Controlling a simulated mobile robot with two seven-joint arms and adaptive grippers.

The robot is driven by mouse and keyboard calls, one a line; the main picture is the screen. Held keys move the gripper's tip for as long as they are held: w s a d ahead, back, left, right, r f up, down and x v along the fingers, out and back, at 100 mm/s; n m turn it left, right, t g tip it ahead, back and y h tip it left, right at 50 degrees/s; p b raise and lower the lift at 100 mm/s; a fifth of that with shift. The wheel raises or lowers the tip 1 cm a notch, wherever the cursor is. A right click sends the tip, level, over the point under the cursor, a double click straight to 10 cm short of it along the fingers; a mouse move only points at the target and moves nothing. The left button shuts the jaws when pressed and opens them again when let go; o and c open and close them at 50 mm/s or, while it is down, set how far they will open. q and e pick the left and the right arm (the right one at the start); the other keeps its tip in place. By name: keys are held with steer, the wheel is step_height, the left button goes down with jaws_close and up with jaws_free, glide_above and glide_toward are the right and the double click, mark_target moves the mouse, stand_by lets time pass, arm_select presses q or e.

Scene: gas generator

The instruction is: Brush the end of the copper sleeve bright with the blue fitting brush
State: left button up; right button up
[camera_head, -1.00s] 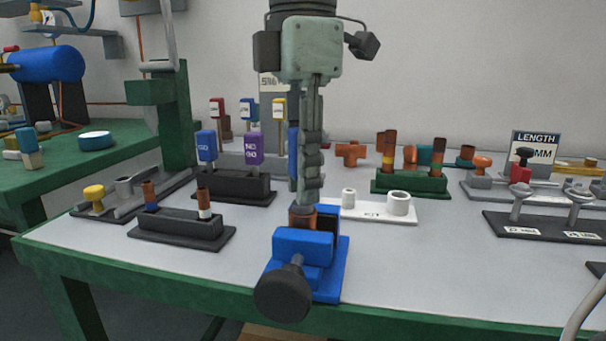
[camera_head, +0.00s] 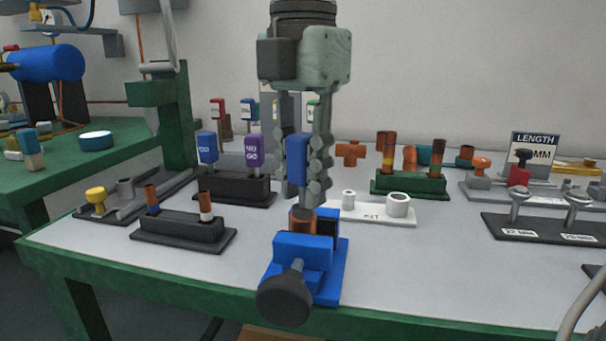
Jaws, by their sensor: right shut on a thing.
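A copper sleeve (camera_head: 302,226) stands upright in the blue vise (camera_head: 303,251), which has a dark round knob at its front. My right gripper (camera_head: 304,180) points straight down above the vise and is shut on the blue fitting brush (camera_head: 297,158). The brush's blue handle shows between the two fingers. Its grey lower end (camera_head: 306,212) is at the sleeve's top; I cannot tell whether it sits inside or only touches the rim. The sleeve's end is partly hidden by the brush. My left gripper is not in view.
Left of the vise is a dark rack (camera_head: 183,231) with two copper pieces. Behind are a holder with blue and purple gauges (camera_head: 233,186), a white tray (camera_head: 372,213) with two rings, and a green rack (camera_head: 409,183) of copper pieces. The table front right of the vise is clear.

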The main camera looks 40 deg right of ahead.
mark_target(303, 134)
steer(key=shift+r, duration=0.15)
steer(key=shift+r+p, duration=1.9)
steer(key=shift+r, duration=0.5)
